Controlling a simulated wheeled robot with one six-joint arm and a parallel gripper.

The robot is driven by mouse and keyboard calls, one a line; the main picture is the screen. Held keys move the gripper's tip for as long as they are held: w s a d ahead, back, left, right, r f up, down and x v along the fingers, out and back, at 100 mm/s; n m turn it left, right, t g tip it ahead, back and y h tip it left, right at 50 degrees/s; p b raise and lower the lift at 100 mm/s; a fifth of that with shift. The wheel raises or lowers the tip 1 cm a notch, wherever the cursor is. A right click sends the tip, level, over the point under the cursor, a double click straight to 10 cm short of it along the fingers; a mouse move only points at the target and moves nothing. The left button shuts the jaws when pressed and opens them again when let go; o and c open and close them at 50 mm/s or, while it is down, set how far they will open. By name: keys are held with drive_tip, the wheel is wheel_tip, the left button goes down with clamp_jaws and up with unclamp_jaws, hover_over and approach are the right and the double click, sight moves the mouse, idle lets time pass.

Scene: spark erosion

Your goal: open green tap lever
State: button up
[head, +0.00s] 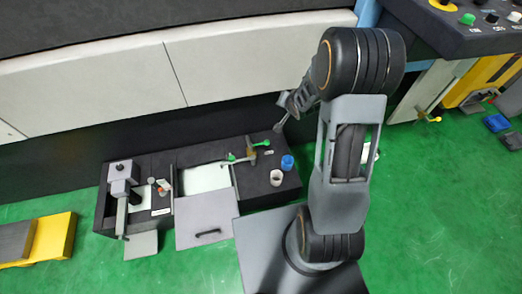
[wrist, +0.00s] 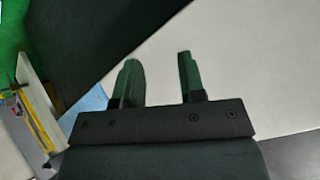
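A small tap with green parts stands on the dark bench in the head view. I cannot tell for sure how far the lever is turned. My gripper (head: 281,113) is above and right of the tap, apart from it, in front of the dark cabinet base. In the wrist view my gripper (wrist: 158,78) has its two fingers apart with nothing between them. The tap is not seen in the wrist view.
White cabinet panels (head: 90,85) rise behind.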

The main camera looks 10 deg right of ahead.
drive_tip(key=s+a+f+m+t+y+b, duration=0.15)
drive_tip(key=f+m+t+y+b, duration=0.35)
drive_tip(key=f, duration=1.2)
drive_tip(key=s+a+f+m+y+b, duration=0.1)
drive_tip(key=s+f+m+b, duration=0.35)
drive_tip(key=f, duration=1.25)
drive_tip(key=shift+n, duration=0.75)
drive_tip(key=b+x, duration=0.1)
drive_tip(key=x, duration=0.4)
drive_tip(key=b+x, duration=0.2)
drive_tip(key=x, duration=0.3)
drive_tip(key=b+x, duration=0.2)
drive_tip(key=x, duration=0.3)
drive_tip(key=shift+r, duration=0.4)
drive_tip(key=shift+c, duration=0.4)
drive_tip(key=shift+a, duration=0.1)
clamp_jaws()
drive_tip(key=shift+d, duration=0.2)
